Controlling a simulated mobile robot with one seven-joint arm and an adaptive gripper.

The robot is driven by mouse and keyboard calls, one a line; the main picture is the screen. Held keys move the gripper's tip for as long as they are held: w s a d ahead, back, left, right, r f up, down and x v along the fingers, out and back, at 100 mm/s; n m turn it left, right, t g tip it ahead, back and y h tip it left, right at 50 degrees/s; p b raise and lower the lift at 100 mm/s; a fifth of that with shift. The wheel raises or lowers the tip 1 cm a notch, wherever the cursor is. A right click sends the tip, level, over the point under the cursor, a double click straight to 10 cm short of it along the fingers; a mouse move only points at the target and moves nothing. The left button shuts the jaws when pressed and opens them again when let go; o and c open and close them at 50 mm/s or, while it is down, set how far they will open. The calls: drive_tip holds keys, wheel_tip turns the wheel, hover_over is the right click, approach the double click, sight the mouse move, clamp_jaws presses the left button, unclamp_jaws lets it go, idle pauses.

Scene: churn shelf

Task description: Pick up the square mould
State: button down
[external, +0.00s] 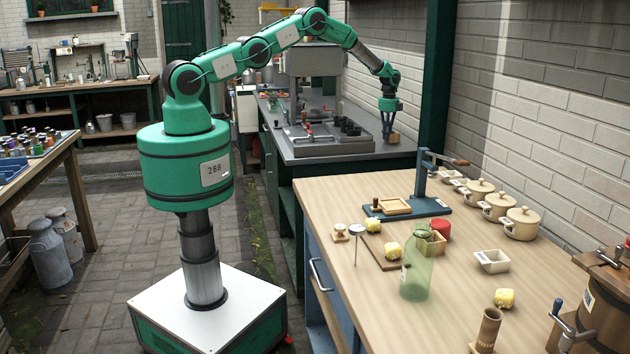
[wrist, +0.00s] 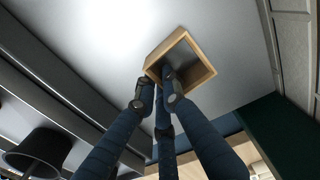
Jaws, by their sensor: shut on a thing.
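The square mould, a small open wooden frame (wrist: 200,79), is in my gripper (wrist: 164,90). In the wrist view one fingertip reaches inside the frame and the others are at its near wall. The gripper also shows in the external view (external: 390,108), pointing down, with the mould (external: 394,138) just beneath it at the near right end of the grey bench (external: 398,154). I cannot tell whether the mould touches the bench.
The nearer wooden table (external: 350,275) holds a blue press (external: 408,208), lidded pots (external: 522,223), a green bottle (external: 416,275) and yellow lumps. A brick wall and green post stand close to the right.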

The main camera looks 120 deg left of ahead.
wheel_tip(320, 180, up, 10)
drive_tip(key=shift+f, duration=0.2)
idle(0.3)
idle(0.4)
